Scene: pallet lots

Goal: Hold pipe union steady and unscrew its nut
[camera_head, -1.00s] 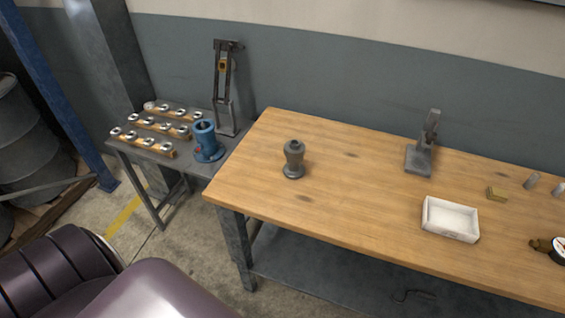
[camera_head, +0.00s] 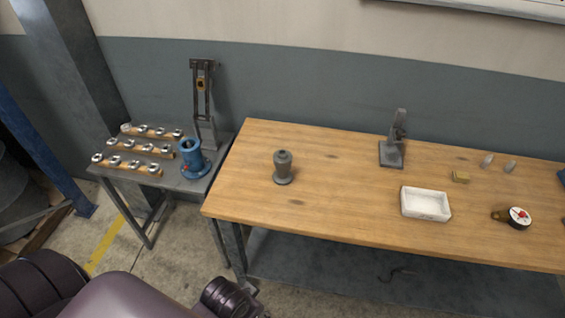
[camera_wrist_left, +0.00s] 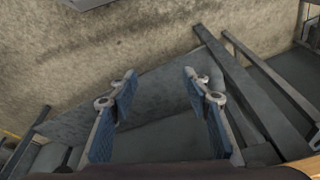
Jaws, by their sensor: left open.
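The pipe union (camera_head: 283,167) is a dark grey fitting standing upright on the left part of the wooden workbench (camera_head: 330,215). Its nut cannot be told apart clearly from the body at this size. My left gripper (camera_wrist_left: 158,90) shows in the left wrist view with its two blue-padded fingers spread apart and nothing between them. Beyond the fingers are the concrete floor and grey metal framing. Neither gripper shows in the head view; only a part of my dark arm is at the lower left.
A grey side table holds rows of metal fittings (camera_head: 135,165), a blue flanged part (camera_head: 193,158) and a tall stand (camera_head: 203,105). The bench around the union is clear.

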